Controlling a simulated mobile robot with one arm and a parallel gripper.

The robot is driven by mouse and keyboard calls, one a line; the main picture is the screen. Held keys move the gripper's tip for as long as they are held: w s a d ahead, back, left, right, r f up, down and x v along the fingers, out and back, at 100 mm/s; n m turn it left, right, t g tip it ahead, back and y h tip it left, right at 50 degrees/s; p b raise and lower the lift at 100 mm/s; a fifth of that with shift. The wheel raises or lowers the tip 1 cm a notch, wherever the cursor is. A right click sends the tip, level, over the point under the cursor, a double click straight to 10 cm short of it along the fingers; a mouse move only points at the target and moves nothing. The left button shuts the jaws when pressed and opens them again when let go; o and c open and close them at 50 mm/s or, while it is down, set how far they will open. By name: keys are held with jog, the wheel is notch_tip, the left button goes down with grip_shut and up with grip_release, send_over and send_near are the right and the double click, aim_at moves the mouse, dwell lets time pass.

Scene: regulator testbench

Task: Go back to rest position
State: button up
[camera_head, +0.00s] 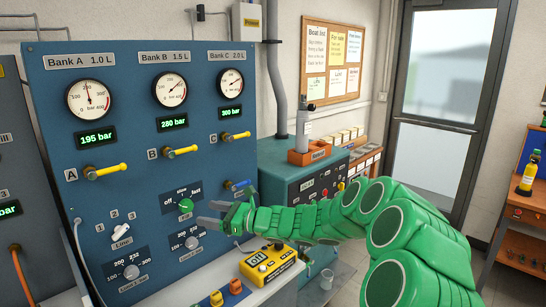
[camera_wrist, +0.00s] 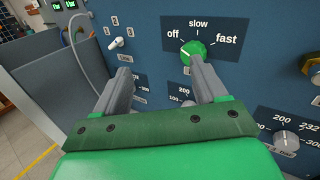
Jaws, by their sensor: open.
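My gripper (camera_head: 208,213) is open and empty in front of the blue panel, at the end of my green arm. It also shows in the wrist view (camera_wrist: 160,68), with its two grey fingers spread apart. The green fill knob (camera_head: 186,206), marked off, slow and fast, is close by. In the wrist view the knob (camera_wrist: 193,52) lies at the right fingertip, which overlaps its lower edge; I cannot tell whether they touch. The knob is not between the fingers. Its exact setting is hard to read.
The blue panel (camera_head: 130,130) carries gauges, yellow levers and line knobs. A yellow meter (camera_head: 270,262) stands on the bench below my arm. A teal cabinet (camera_head: 312,166) with an orange tray is behind the arm. The floor before the door (camera_head: 440,100) looks clear.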

jog(key=s+r+n+g+h, duration=0.1)
jog(key=s+r+n+g, duration=0.2)
jog(key=s, duration=0.4)
jog(key=s+r+n+g, duration=0.2)
jog(key=s+n, duration=0.2)
jog(key=s, duration=0.3)
jog(key=s+d+f+n+g+h, duration=0.1)
jog(key=s+d+n+h, duration=0.15)
jog(key=s, duration=0.45)
jog(key=s+d+n+g+h, duration=0.1)
jog(key=s+d+n+h, duration=0.2)
jog(key=s, duration=0.4)
jog(key=s+d+f+n+h, duration=0.3)
jog(key=s+d+h, duration=0.2)
jog(key=s+d, duration=0.5)
jog(key=s+d+f+n+h, duration=0.4)
jog(key=s+d, duration=0.6)
jog(key=d, duration=0.7)
jog(key=shift+s+t+h, duration=0.25)
jog(key=shift+t+h, duration=0.15)
jog(key=shift+h, duration=0.65)
